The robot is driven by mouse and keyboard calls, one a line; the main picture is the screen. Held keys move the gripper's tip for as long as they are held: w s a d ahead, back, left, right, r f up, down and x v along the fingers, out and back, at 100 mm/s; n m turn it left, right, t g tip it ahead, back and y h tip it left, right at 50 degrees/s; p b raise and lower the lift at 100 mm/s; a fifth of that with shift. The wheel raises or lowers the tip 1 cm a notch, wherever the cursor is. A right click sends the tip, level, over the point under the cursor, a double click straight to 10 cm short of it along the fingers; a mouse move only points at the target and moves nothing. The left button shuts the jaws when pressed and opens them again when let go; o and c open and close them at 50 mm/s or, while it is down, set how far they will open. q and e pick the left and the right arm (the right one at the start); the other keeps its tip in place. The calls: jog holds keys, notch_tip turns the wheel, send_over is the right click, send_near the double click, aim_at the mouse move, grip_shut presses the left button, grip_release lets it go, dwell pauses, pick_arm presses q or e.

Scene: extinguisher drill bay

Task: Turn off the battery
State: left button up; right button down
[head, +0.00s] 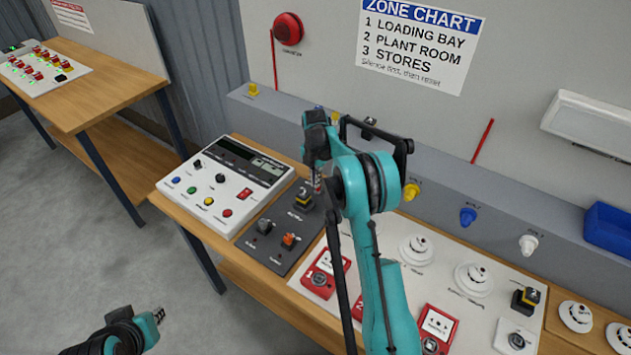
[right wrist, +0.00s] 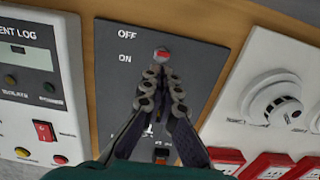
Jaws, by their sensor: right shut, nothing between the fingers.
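A dark grey switch panel (head: 257,245) lies on the wooden bench between a white log unit and a white board. In the right wrist view the panel (right wrist: 195,48) carries the words OFF and ON, with a small red-marked switch (right wrist: 162,54) beside them. My right gripper (head: 316,184) is over the far part of this panel. Its fingers (right wrist: 162,80) are shut and empty, with their tips close to the red-marked switch; contact cannot be told. They hide the panel's lower part. My left gripper (head: 158,316) is low at the left, away from the bench; its jaw state is unclear.
The white log unit (head: 226,182) has coloured buttons and a red rocker. The panel also has an orange-topped switch (head: 290,240) and a black one (head: 264,226). Red call points (head: 325,272) and white detectors (head: 416,249) are to the right. A grey trunking ledge runs behind.

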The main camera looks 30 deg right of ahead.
jog(key=shift+r, duration=0.15)
notch_tip(320, 180, up, 12)
dwell(0.3)
jog(key=shift+s+a, duration=0.1)
dwell(0.3)
jog(key=s+a+r+m+t+b, duration=0.2)
jog(key=s+a+r+m, duration=0.1)
jog(key=s+a+m, duration=0.3)
jog(key=s+a+r+m+t+b, duration=0.1)
jog(key=s+a+r+m+b, duration=0.15)
jog(key=s+a+m, duration=0.4)
jog(key=s+a+f+m+t+b, duration=0.1)
jog(key=s+f+m, duration=0.4)
jog(key=s, duration=0.5)
jog(key=s+a+f+m+t+b, duration=0.2)
jog(key=s+m, duration=0.4)
jog(key=s, duration=0.4)
notch_tip(320, 180, down, 3)
jog(key=shift+s+a+r+t, duration=0.2)
jog(key=shift+a+t, duration=0.1)
jog(key=shift+t, duration=0.2)
jog(key=shift+m, duration=0.25)
